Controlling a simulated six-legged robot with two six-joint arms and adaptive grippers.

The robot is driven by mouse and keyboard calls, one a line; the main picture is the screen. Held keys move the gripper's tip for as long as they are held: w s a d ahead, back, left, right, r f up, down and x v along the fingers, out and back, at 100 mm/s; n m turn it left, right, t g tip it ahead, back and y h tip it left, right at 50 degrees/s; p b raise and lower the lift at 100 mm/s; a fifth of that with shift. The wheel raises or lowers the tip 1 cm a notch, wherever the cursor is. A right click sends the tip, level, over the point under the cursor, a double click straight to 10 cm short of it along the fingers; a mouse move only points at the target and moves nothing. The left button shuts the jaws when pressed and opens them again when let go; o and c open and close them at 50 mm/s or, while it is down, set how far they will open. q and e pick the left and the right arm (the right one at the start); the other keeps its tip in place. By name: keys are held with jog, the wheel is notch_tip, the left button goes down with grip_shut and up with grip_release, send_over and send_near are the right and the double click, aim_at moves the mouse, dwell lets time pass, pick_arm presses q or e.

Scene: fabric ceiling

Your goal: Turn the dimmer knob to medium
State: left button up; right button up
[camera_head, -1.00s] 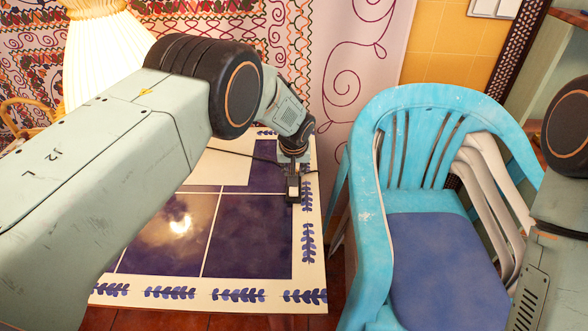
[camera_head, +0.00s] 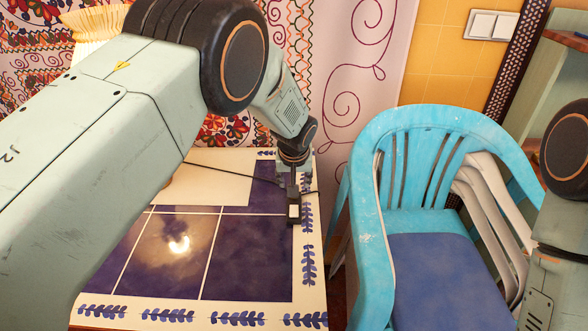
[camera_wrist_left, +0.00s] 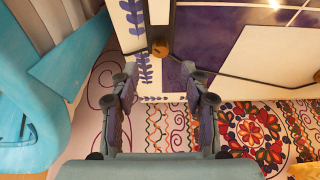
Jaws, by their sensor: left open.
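The dimmer (camera_head: 294,211) is a small dark inline piece with a pale patch, lying near the right edge of the tiled table (camera_head: 308,282). A dark cord runs from it. In the left wrist view its round brown knob (camera_wrist_left: 160,47) sits beyond the fingertips, roughly centred between them. My left gripper (camera_head: 294,182) points down close over the dimmer, partly covering its far end. In the left wrist view the fingers (camera_wrist_left: 160,88) are apart with nothing between them. I cannot tell the knob's setting. My right gripper is out of view.
A turquoise armchair (camera_head: 365,240) with a blue seat (camera_head: 440,285) stands right of the table. The cord (camera_head: 225,174) crosses the table to the left. A cream lampshade (camera_head: 92,22) stands at the back left. A white wall switch (camera_head: 493,25) is at upper right.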

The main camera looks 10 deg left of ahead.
pick_arm(q)
jog(key=shift+v, duration=2.95)
